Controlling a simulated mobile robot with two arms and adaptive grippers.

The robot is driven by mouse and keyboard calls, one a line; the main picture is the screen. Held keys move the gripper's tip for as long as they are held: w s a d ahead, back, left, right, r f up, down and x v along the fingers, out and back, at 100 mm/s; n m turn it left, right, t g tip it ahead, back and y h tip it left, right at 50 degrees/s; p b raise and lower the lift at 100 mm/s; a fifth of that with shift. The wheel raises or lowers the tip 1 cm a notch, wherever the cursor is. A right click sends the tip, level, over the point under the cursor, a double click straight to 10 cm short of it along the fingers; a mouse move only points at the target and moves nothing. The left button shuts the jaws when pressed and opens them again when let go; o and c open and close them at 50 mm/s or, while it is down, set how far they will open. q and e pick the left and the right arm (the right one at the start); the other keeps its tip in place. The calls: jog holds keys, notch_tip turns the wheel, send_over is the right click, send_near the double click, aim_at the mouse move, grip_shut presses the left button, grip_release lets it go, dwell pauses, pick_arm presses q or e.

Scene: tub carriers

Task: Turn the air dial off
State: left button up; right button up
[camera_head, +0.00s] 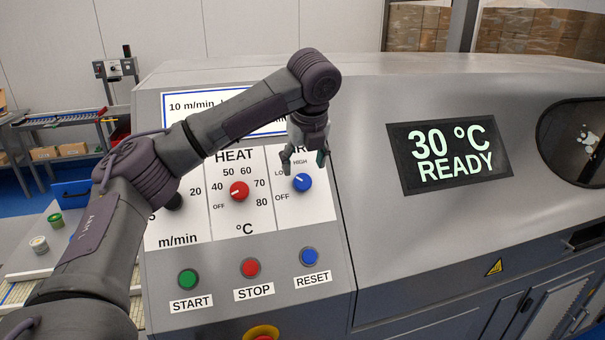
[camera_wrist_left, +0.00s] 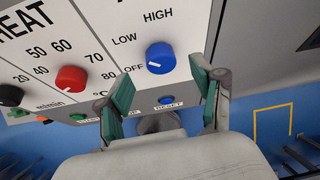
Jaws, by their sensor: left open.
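The air dial (camera_head: 302,182) is a round blue knob at the right end of the white dial panel. It also shows in the left wrist view (camera_wrist_left: 160,58), with LOW and HIGH printed above it and OFF at its lower left. Its white mark points to the lower left, toward OFF. My left gripper (camera_head: 304,164) is open, with its fingers just above the dial in the head view. In the left wrist view its green-padded fingertips (camera_wrist_left: 161,79) are spread to either side, with the dial between and beyond them. I see no contact. My right gripper is out of view.
A red heat dial (camera_head: 239,191) sits left of the air dial. Green START (camera_head: 188,279), red STOP (camera_head: 251,267) and blue RESET (camera_head: 309,256) buttons lie below. A screen (camera_head: 450,154) reads 30 °C READY. My left arm covers part of the panel's left side.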

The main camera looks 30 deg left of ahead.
aim_at(302, 178)
pick_arm(q)
jog(key=p+x, duration=0.1)
jog(key=x, duration=0.3)
jog(key=shift+x, duration=0.75)
jog(key=shift+s, duration=0.1)
jog(key=c, duration=1.1)
jog(key=shift+c, duration=0.2)
